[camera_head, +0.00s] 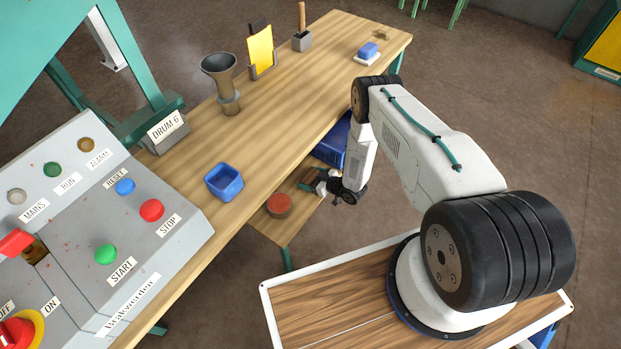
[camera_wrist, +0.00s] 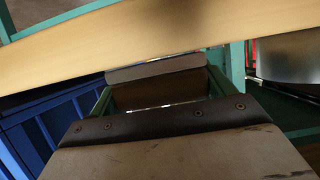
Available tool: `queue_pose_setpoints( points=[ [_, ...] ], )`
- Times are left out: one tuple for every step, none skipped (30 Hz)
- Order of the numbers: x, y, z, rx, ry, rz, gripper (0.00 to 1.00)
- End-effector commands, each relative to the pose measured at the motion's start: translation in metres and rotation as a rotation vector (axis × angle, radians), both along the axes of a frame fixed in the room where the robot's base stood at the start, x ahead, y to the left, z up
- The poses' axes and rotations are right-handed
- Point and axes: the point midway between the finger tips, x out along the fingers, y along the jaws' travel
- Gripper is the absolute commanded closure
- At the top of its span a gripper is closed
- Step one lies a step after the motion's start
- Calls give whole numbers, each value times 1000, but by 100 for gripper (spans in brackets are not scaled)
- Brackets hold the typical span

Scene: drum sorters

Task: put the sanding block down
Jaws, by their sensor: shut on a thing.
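My gripper (camera_head: 320,184) hangs beside the near edge of the long wooden bench, below its top, above or close to a lower wooden board. In the wrist view the green fingers of my gripper (camera_wrist: 158,92) are shut on the sanding block (camera_wrist: 160,92), a brown block with a grey face along its far edge. The block lies between the two fingers; its near part is hidden by the gripper body. In the head view the block is too small to make out clearly.
The bench top (camera_head: 300,90) rises close beyond my gripper. A red round thing (camera_head: 280,205) sits on the lower board (camera_head: 290,228). A blue bin (camera_head: 332,146) stands under the bench.

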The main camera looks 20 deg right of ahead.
Motion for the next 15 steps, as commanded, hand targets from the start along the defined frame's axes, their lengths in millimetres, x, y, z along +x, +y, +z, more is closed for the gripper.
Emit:
queue_pose_setpoints(
  points=[
    [0,0,0,1,-1,0,45],
    [0,0,0,0,-1,0,45],
    [0,0,0,1,-1,0,45],
    [0,0,0,1,-1,0,45],
    [0,0,0,1,-1,0,45],
    [0,0,0,1,-1,0,45],
    [0,0,0,1,-1,0,45],
    [0,0,-1,1,-1,0,45],
    [0,0,-2,1,-1,0,45],
    [0,0,-3,0,0,0,16],
    [0,0,-2,0,0,0,7],
    [0,0,-2,0,0,0,0],
    [0,0,-2,0,0,0,0],
    [0,0,-2,0,0,0,0],
    [0,0,-2,0,0,0,0]
  ],
)
